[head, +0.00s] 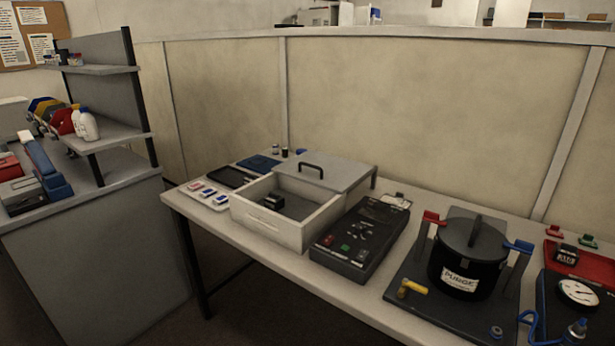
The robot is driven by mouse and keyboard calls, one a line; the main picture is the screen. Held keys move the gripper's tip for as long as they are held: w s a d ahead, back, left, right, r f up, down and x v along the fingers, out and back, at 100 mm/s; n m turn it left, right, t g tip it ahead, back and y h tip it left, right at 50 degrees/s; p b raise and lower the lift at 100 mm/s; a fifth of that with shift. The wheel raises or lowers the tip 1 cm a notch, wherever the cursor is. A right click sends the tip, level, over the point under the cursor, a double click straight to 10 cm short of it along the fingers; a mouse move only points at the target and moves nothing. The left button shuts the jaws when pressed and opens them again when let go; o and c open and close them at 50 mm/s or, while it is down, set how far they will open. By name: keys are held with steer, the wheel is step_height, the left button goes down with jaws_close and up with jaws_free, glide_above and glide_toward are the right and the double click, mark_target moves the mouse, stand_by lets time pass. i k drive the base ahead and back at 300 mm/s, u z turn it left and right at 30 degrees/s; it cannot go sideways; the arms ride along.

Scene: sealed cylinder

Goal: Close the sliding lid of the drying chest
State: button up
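The drying chest (275,226) is a white open-topped box on the table, left of the middle. Its grey sliding lid (345,173) has a dark arched handle (311,168) near its front edge. The lid is slid back toward the partition, so the front part of the chest is open. A small black object (272,202) lies inside on the dark floor of the chest. The part of the interior under the lid is hidden. My gripper is not in view.
A black control box (360,240) stands close to the chest's right side. A black pot (468,258) labelled PURGE stands further right. A white tray (203,195) with small coloured items lies to the left. A beige partition (430,110) rises behind the table (340,292).

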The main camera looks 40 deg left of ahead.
mark_target(333, 174)
steer(key=z, duration=0.8)
steer(key=i, duration=0.55)
steer(key=u, duration=2.3)
steer(key=k, duration=1.2)
steer(key=u, duration=0.6)
steer(key=i, duration=0.5)
steer(key=u, duration=0.5)
steer(key=i, duration=1.8)
steer(key=z, duration=0.65)
